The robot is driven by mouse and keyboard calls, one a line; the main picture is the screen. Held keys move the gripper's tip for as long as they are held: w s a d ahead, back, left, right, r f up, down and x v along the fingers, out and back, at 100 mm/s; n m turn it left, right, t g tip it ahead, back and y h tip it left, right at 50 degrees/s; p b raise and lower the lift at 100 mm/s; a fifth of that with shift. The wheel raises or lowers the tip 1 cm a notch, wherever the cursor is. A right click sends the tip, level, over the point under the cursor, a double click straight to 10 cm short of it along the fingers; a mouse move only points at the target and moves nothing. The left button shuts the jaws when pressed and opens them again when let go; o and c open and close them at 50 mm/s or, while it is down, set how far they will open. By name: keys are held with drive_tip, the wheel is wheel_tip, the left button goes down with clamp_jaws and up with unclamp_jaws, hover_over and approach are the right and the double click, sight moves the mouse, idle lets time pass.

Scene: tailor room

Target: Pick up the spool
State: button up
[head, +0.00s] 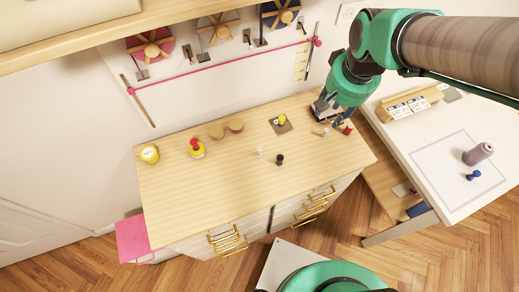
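Several spool-like items are in the head view, and I cannot tell which one the task means. A mauve cone of thread (477,154) stands on the white table at the right. A small pale spool (259,152) and a small black one (280,159) stand near the middle of the wooden cabinet top (220,190). A red item (348,128) and a small pale item (325,131) are at its right end. My gripper (332,110) points down over that end, close to these two. Its fingers are small and dark, so I cannot tell whether it is open.
A yellow item (149,154), a red-and-yellow item (196,148), brown round pieces (226,128) and a yellow item on a dark square (281,122) are on the cabinet. A blue item (473,175) is on the white table (440,185). The cabinet's front left is clear.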

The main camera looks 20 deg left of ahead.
drive_tip(key=a+f+n+g, duration=0.1)
drive_tip(key=a+f, duration=0.7)
drive_tip(key=a, duration=0.2)
drive_tip(key=n+g+h, duration=0.1)
hover_over(259, 150)
wheel_tip(259, 150, down, 9)
drive_tip(key=shift+w+a+f+p, duration=0.2)
drive_tip(key=shift+w+a+p, duration=0.05)
drive_tip(key=shift+p, duration=0.2)
drive_tip(key=shift+f, duration=0.15)
drive_tip(key=shift+f+b, duration=0.55)
drive_tip(key=shift+f, duration=3.6)
drive_tip(key=shift+f, duration=0.1)
drive_tip(key=shift+w+d+f+b, duration=0.1)
drive_tip(key=shift+f+b, duration=0.35)
drive_tip(key=shift+f, duration=2.05)
drive_tip(key=c, duration=0.8)
